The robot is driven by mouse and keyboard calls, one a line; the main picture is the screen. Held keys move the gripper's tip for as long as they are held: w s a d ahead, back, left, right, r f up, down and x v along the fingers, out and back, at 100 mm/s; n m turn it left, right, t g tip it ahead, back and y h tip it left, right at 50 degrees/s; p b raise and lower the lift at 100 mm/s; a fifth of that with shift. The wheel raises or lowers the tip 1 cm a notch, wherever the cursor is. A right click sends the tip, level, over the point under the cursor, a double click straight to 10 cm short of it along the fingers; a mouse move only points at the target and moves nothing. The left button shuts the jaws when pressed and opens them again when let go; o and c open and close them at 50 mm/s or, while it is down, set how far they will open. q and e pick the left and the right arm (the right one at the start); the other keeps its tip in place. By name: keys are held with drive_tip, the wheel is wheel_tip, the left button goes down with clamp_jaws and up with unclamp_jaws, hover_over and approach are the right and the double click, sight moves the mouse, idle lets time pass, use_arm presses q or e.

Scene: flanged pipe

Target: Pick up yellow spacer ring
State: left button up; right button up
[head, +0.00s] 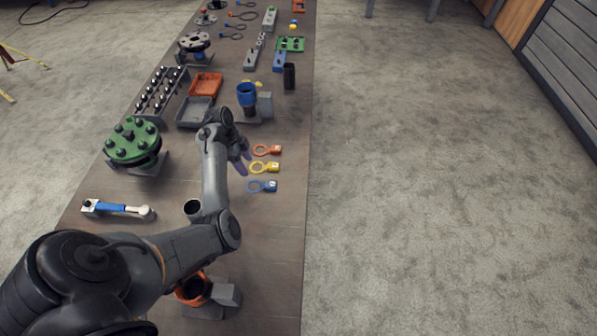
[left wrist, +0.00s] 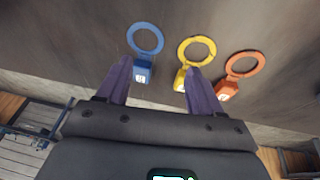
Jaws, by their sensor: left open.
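The yellow spacer ring (head: 263,167) lies flat on the table between the orange ring (head: 266,150) and the blue ring (head: 262,186), its square tab toward the right edge. In the left wrist view the yellow ring (left wrist: 196,50) is between the blue ring (left wrist: 146,39) and the orange ring (left wrist: 244,65). My left gripper (head: 243,165) is open and empty, just left of the rings. In the wrist view its fingers (left wrist: 156,80) are spread, the blue tab beside one and the yellow tab partly behind the other. My right gripper is out of view.
The table's right edge is close to the tabs.

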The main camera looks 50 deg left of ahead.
sight(265, 168)
use_arm(q)
drive_tip(key=w, duration=0.2)
drive_tip(key=w+t+b, duration=0.2)
drive_tip(key=w, duration=0.1)
drive_tip(key=shift+w+a+f, duration=0.15)
drive_tip(key=shift+w+f, duration=0.1)
drive_tip(key=shift+w, duration=0.1)
drive_tip(key=shift+w+f, duration=0.2)
drive_tip(key=shift+f, duration=0.3)
drive_tip(key=shift+w+f, duration=0.2)
drive_tip(key=shift+f, duration=0.25)
drive_tip(key=b+x, duration=0.1)
drive_tip(key=x, duration=0.2)
drive_tip(key=shift+w+a+f, duration=0.1)
drive_tip(key=shift+w+d+f, duration=0.2)
drive_tip(key=shift+f, duration=0.45)
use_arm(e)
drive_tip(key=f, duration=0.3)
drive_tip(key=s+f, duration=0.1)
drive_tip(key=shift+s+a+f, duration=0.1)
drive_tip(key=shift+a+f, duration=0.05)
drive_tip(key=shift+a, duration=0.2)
use_arm(q)
drive_tip(key=c, duration=1.2)
